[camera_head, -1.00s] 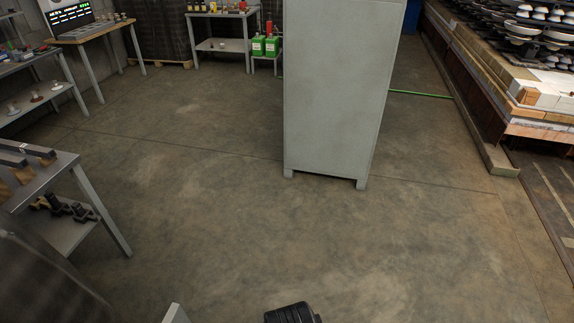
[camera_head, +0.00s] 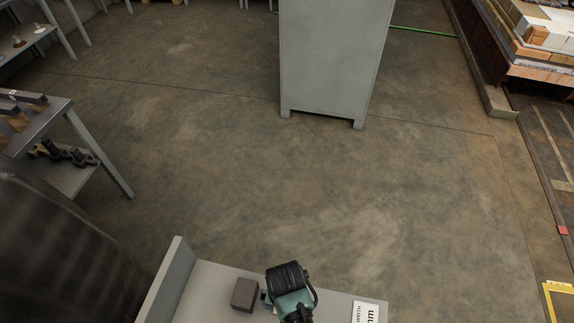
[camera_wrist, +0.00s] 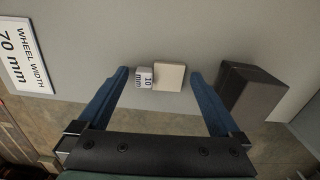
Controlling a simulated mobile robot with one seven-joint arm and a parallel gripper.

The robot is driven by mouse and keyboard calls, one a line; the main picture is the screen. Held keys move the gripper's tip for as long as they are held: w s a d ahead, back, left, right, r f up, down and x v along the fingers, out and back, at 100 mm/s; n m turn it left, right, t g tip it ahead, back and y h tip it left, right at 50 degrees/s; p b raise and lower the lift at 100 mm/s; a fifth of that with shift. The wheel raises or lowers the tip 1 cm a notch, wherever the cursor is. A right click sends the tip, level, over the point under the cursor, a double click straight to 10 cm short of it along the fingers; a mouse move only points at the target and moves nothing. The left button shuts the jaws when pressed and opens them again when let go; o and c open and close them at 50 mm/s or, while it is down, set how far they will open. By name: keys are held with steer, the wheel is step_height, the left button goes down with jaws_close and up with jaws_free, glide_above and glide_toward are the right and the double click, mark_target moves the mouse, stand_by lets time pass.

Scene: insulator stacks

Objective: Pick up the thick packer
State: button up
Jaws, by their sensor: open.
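In the wrist view, a small pale block marked 10 mm (camera_wrist: 145,78) and a larger cream block (camera_wrist: 169,77) stand side by side on a grey surface (camera_wrist: 205,45). A dark grey block (camera_wrist: 247,92) stands to their right, outside my fingers. No block is labelled thick packer; the cream one is broader than the marked one. My gripper (camera_wrist: 159,74) is open, its blue fingers on either side of the two pale blocks, touching neither. In the head view, my wrist hides the pale blocks; the dark grey block (camera_head: 245,294) shows beside it.
A sign reading wheel width 70 mm (camera_wrist: 26,53) lies at the left in the wrist view. In the head view, a raised grey panel (camera_head: 172,279) edges the bench on the left. A grey cabinet (camera_head: 335,60) stands beyond open floor, with a metal shelf table (camera_head: 55,125) at left.

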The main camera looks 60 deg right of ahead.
steer(key=shift+f, duration=0.2)
steer(key=c, duration=1.3)
